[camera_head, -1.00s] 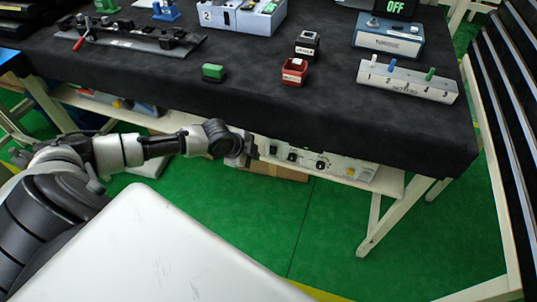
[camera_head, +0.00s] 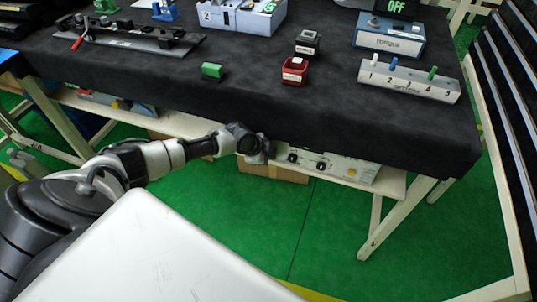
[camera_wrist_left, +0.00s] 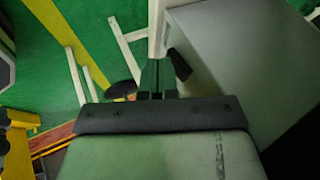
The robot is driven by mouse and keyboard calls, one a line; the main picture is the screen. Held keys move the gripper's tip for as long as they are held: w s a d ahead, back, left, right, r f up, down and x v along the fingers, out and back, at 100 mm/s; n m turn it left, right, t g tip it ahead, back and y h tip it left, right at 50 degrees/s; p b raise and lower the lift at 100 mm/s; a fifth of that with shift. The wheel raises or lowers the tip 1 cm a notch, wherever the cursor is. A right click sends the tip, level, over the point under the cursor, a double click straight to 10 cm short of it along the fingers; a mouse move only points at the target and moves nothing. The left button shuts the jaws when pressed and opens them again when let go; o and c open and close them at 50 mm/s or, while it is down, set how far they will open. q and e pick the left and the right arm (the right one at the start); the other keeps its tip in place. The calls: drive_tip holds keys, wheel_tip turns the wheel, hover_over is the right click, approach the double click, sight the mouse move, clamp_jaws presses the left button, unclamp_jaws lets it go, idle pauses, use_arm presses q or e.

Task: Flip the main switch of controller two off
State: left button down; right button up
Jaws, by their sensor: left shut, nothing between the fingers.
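A pale controller box (camera_head: 345,172) with dark knobs and a yellow button sits on the shelf under the table. Its left part is hidden behind my left gripper and the table edge. I cannot read a number on it or make out its main switch. My left gripper (camera_head: 265,150) is in front of the box's left end; contact cannot be told. In the left wrist view its dark fingers (camera_wrist_left: 157,78) are together with nothing between them. A large grey surface (camera_wrist_left: 245,60) stands close to their right. My right gripper is not in view.
The black-covered table (camera_head: 150,75) overhangs the shelf and my left gripper. On it are a green block (camera_head: 212,70), a red holder (camera_head: 295,71), a torque box (camera_head: 390,38) and a grey strip with colored pegs (camera_head: 410,82). A cardboard box (camera_head: 275,173) is below the shelf. The green floor is clear.

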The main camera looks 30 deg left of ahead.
use_arm(q)
drive_tip(key=shift+w+a+f+t+b, duration=0.1)
drive_tip(key=shift+w+f+t+b, duration=0.2)
drive_tip(key=shift+t+b, duration=0.55)
drive_tip(key=shift+s, duration=0.1)
